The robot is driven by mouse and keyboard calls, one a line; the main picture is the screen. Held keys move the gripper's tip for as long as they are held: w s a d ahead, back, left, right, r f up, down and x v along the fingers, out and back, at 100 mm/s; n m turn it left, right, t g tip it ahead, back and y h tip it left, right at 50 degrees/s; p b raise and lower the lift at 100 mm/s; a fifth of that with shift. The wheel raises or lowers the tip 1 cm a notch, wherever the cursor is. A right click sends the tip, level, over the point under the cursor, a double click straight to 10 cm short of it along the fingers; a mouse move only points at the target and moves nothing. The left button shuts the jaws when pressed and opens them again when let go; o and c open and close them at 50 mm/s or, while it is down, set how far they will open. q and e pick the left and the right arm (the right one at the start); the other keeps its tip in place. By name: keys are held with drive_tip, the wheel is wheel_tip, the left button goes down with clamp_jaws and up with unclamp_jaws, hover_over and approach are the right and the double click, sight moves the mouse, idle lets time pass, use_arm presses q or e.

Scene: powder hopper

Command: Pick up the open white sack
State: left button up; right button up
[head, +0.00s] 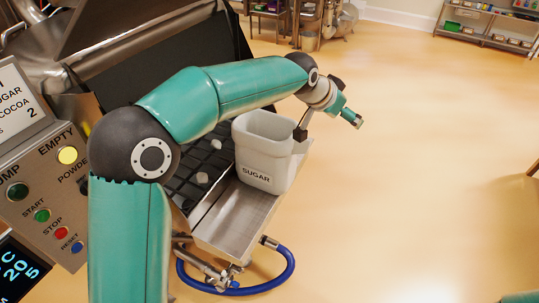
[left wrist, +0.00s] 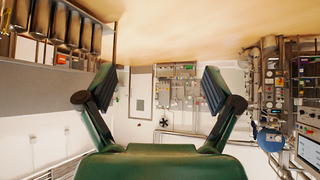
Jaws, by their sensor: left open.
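I cannot make out a white sack in either view. A white open-topped bin (head: 264,150) labelled SUGAR stands upright on the metal shelf (head: 240,215) of the hopper. My left arm reaches across above the hopper. Its gripper (head: 345,108) is beyond the bin's upper right side, pointing away to the right; its dark parts overlap the bin's edge in the picture, and I cannot tell whether they touch. In the left wrist view the left gripper (left wrist: 157,82) has its two fingers wide apart with nothing between them. My right gripper is not in view.
White lumps lie on the dark grid (head: 205,160) beside the bin. A control panel (head: 50,190) stands at left. A blue hose (head: 285,275) loops below the shelf. Racks (head: 490,28) stand at the back. The floor (head: 420,150) at right is largely clear.

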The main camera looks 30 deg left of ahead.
use_arm(q)
drive_tip(key=s+d+t+h, duration=0.1)
drive_tip(key=s+t, duration=0.1)
drive_tip(key=n+t+y+b, duration=0.2)
drive_tip(key=n+t+y, duration=0.1)
drive_tip(key=n+y, duration=0.15)
approach(293, 143)
drive_tip(key=w, duration=0.1)
drive_tip(key=w+d, duration=0.1)
drive_tip(key=w, duration=0.3)
drive_tip(key=shift+d, duration=0.3)
drive_tip(key=shift+p+x, duration=0.35)
drive_tip(key=shift+x, duration=3)
drive_tip(key=shift+c, duration=0.3)
drive_tip(key=c, duration=1.3)
drive_tip(key=shift+r, duration=0.2)
drive_tip(key=shift+c, duration=0.7)
drive_tip(key=shift+r, duration=0.1)
